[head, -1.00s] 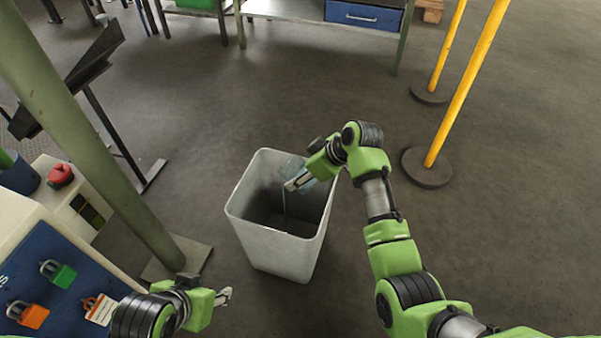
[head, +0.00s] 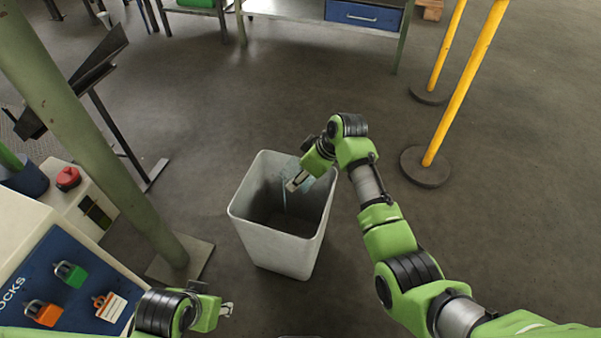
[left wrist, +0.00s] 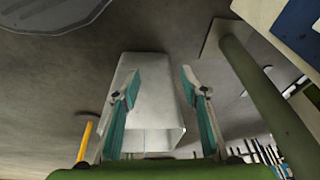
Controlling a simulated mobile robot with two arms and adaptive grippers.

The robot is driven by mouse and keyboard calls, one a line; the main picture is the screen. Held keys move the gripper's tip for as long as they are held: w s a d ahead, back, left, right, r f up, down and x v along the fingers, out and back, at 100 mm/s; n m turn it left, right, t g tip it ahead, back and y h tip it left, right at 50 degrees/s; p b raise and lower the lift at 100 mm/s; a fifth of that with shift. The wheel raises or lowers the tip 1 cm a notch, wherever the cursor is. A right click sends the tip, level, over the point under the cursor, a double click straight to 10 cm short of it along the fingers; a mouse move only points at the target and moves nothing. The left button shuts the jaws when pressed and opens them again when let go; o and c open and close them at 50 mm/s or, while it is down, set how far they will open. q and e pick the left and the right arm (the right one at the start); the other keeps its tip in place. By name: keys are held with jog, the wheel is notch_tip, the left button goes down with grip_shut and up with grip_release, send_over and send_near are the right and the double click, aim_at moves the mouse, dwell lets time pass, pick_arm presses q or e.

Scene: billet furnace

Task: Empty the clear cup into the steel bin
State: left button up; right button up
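The steel bin (head: 270,243) is a tall, square, pale grey container standing open on the floor in the head view. It also shows beyond my left fingers in the left wrist view (left wrist: 152,75). My right gripper (head: 294,182) is over the bin's mouth, shut on the clear cup (head: 284,167). The cup is see-through and hard to make out, partly hidden by the gripper, and looks tipped over the bin. A thin pale streak runs down below it inside the bin. My left gripper (left wrist: 160,85) is open and empty, low and left of the bin in the head view (head: 228,309).
A green post (head: 135,200) with a floor plate and a cabinet with padlocks (head: 70,272) stand on the left. Yellow posts (head: 465,85) on round bases stand at the right. A workbench (head: 300,12) is at the back. The floor around the bin is mostly clear.

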jog(key=shift+a+r+h+p, duration=0.1)
jog(key=shift+r+h+p, duration=0.3)
jog(key=shift+p, duration=0.3)
jog(key=shift+w+r+g+h+p, duration=0.1)
jog(key=shift+r+g+h+p, duration=0.05)
jog(key=shift+g+h+p, duration=0.2)
pick_arm(q)
notch_tip(320, 180, down, 9)
pick_arm(e)
jog(key=shift+a+r+g+h, duration=0.15)
jog(key=shift+r+g+h, duration=0.1)
jog(key=shift+h, duration=0.1)
jog(key=shift+w+f, duration=0.1)
jog(key=shift+a+g+h, duration=0.15)
jog(key=shift+g+h, duration=0.15)
jog(key=shift+h, duration=0.2)
jog(key=shift+r+g+h+b, duration=0.3)
jog(key=shift+b, duration=0.5)
jog(key=shift+w+a+r+h+b, duration=0.15)
jog(key=shift+h+b, duration=0.15)
jog(key=shift+b, duration=0.5)
jog(key=shift+r+b, duration=0.15)
jog(key=shift+b, duration=0.35)
pick_arm(q)
notch_tip(320, 180, up, 13)
jog(key=shift+s+a+f, duration=0.15)
jog(key=shift+s, duration=0.3)
